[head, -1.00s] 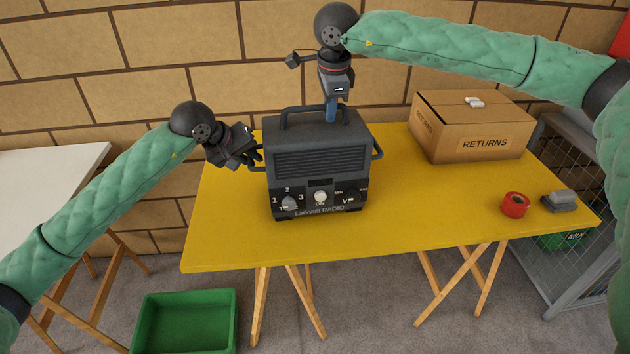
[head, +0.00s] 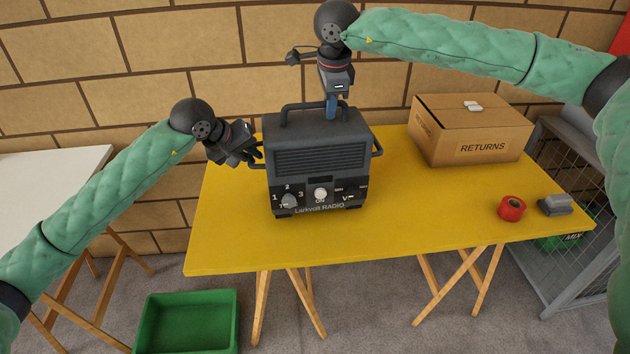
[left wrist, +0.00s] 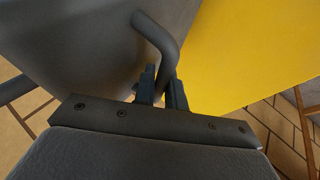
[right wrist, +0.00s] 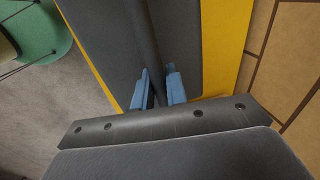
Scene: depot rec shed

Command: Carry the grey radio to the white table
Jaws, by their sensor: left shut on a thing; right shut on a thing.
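The grey radio (head: 318,160) is upright over the middle of the yellow table (head: 225,235), its dials facing me. Its base looks slightly clear of the tabletop, though the gap is hard to see. My left gripper (head: 256,154) is shut on the side handle at the radio's left; the bent bar (left wrist: 155,35) runs between its fingers in the left wrist view. My right gripper (head: 331,108) is shut from above on the radio's top handle (head: 300,106); this bar also shows in the right wrist view (right wrist: 146,40). The white table (head: 50,180) stands at the far left, partly cut off.
A cardboard RETURNS box (head: 470,135), red tape roll (head: 512,208) and small grey object (head: 555,205) are on the yellow table's right. A green crate (head: 187,318) sits on the floor between the tables. A wire cage (head: 560,265) stands at right.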

